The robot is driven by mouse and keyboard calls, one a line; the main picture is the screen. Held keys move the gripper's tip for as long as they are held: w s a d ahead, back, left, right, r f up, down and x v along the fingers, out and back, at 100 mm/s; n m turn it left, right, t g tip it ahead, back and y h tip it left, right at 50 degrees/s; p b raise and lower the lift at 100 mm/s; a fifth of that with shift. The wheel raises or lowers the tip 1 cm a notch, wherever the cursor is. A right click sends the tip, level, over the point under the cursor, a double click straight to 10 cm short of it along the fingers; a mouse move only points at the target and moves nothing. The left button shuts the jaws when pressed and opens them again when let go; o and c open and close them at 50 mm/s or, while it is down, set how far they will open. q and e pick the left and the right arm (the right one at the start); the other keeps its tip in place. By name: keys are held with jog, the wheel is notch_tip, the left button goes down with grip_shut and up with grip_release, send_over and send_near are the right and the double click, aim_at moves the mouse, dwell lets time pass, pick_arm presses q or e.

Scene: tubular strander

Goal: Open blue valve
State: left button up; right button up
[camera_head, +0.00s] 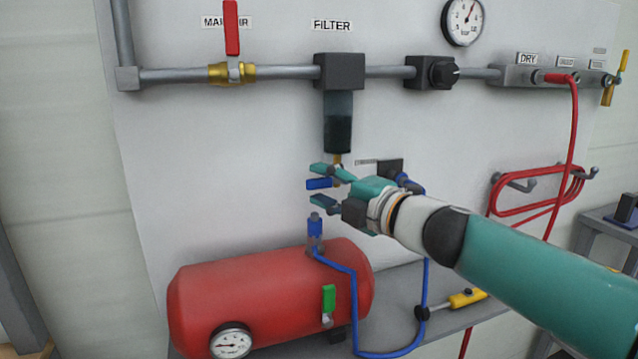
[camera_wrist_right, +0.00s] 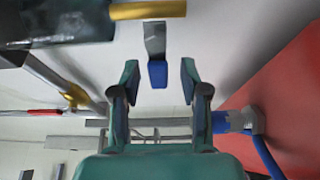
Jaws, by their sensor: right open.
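The blue valve handle (camera_head: 319,184) sticks out to the left below the dark filter bowl (camera_head: 338,122), near its brass drain fitting (camera_head: 338,160). My right gripper (camera_head: 325,186) is open, with one finger above the blue handle and one below it in the head view. In the right wrist view the blue handle tip (camera_wrist_right: 157,74) shows between the two fingertips, with a visible gap on each side. I cannot tell how deep it sits between them. Part of the valve is hidden behind my gripper. My left gripper is not in view.
A red tank (camera_head: 260,295) with a blue hose fitting (camera_head: 315,228) stands just below my gripper. A red-handled valve (camera_head: 232,30) is on the pipe at upper left. A red hose (camera_head: 573,130) hangs at right. The panel left of the gripper is clear.

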jog(key=shift+w+a, duration=0.45)
grip_shut()
